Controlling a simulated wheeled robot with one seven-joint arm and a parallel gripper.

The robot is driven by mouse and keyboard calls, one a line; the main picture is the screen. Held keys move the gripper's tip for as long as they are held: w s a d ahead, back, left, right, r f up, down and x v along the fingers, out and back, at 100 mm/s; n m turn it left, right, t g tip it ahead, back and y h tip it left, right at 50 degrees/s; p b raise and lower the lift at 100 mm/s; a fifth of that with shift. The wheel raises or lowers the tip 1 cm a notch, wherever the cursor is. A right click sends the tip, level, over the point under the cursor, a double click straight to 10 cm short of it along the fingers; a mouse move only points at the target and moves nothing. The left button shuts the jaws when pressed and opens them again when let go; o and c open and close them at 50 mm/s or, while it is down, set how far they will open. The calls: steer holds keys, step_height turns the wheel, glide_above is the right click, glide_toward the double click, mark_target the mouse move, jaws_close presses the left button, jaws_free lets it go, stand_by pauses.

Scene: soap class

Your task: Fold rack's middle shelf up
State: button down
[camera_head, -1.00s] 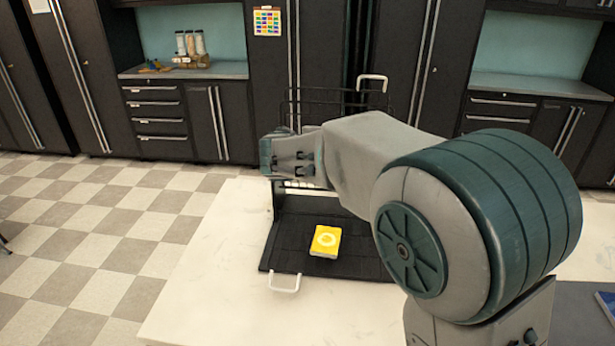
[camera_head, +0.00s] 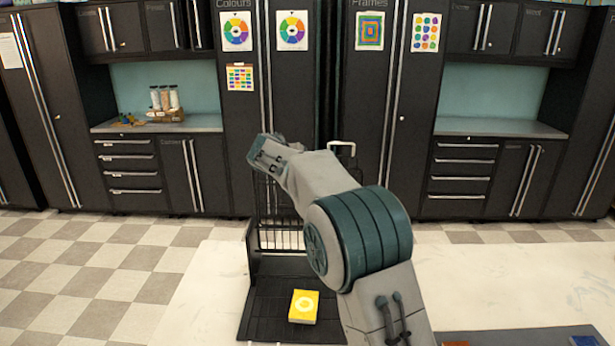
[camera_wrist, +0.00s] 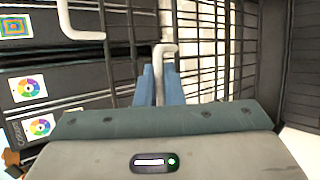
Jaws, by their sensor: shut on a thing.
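The black rack (camera_head: 248,260) stands on the pale table, with a flat dark lower shelf (camera_head: 262,318) and upright wire panels above it. My gripper (camera_head: 262,150) is high at the rack's left, largely hidden by its own body in the head view. In the wrist view its blue fingers (camera_wrist: 160,72) are shut on a white handle (camera_wrist: 166,48) at the edge of a wire shelf, the middle one by its place. That shelf's wire bars (camera_wrist: 205,50) run close beside the fingers. A second white handle (camera_wrist: 82,33) is apart from them.
A yellow box (camera_head: 303,307) lies on the lower shelf. Another white handle (camera_head: 342,148) shows at the rack's top right. The table (camera_head: 490,285) is largely clear at the right, with a dark mat (camera_head: 520,337) near the front. Dark cabinets (camera_head: 370,110) stand behind.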

steer(key=shift+w+g, duration=0.4)
steer(key=shift+w, duration=0.4)
steer(key=c, duration=1.6)
jaws_free()
steer(key=shift+o, duration=0.2)
steer(key=b+v, duration=0.3)
steer(key=v, duration=1.1)
steer(key=shift+d, duration=0.2)
